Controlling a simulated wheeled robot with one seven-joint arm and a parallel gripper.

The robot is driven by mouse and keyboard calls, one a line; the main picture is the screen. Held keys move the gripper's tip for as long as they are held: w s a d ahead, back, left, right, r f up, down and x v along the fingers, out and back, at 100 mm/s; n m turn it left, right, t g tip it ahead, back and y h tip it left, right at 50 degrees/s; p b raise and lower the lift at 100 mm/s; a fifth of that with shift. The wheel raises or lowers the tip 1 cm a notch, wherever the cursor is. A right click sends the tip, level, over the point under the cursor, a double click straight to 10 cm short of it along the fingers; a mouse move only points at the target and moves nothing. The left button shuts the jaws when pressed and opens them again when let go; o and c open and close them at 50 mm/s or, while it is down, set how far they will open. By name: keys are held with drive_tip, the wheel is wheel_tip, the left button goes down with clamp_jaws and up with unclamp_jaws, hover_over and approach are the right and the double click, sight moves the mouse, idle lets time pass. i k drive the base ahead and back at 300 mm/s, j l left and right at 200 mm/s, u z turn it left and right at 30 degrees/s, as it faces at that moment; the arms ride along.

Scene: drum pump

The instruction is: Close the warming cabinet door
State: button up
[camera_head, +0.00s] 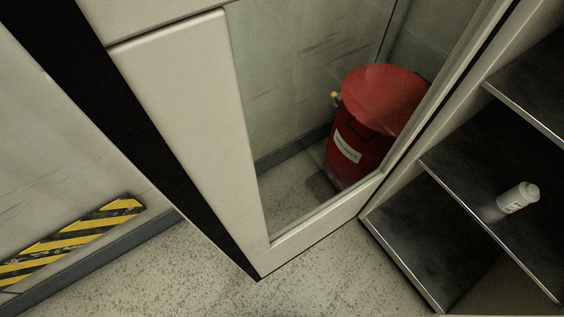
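The warming cabinet door (190,105) stands open in the head view. It has a wide cream frame, a black edge strip (150,150) on its left side and a large glass pane (285,100). The cabinet (388,252) is at the right, with its inside exposed and dark metal shelves (465,225). The door's right side lies near the cabinet's front edge. A small white bottle (518,197) is on one of the shelves. My gripper is not in view, and the door's upper part is cut off by the frame.
A red drum (352,150) with a wide red top shows through the glass, standing on the floor behind the door. A yellow-and-black striped panel (72,240) is low on the left wall. Speckled floor (190,270) is clear below the door.

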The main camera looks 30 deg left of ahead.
sight(157, 80)
drive_tip(key=j+z, duration=0.15)
drive_tip(key=j, duration=0.55)
drive_tip(key=k+j+z, duration=0.1)
drive_tip(key=j, duration=0.6)
drive_tip(key=k+j+z, duration=0.15)
drive_tip(key=j, duration=0.55)
drive_tip(key=k+j+u, duration=0.1)
drive_tip(key=u, duration=0.25)
drive_tip(key=k+j+u, duration=0.3)
drive_tip(key=u, duration=0.5)
drive_tip(key=i, duration=0.05)
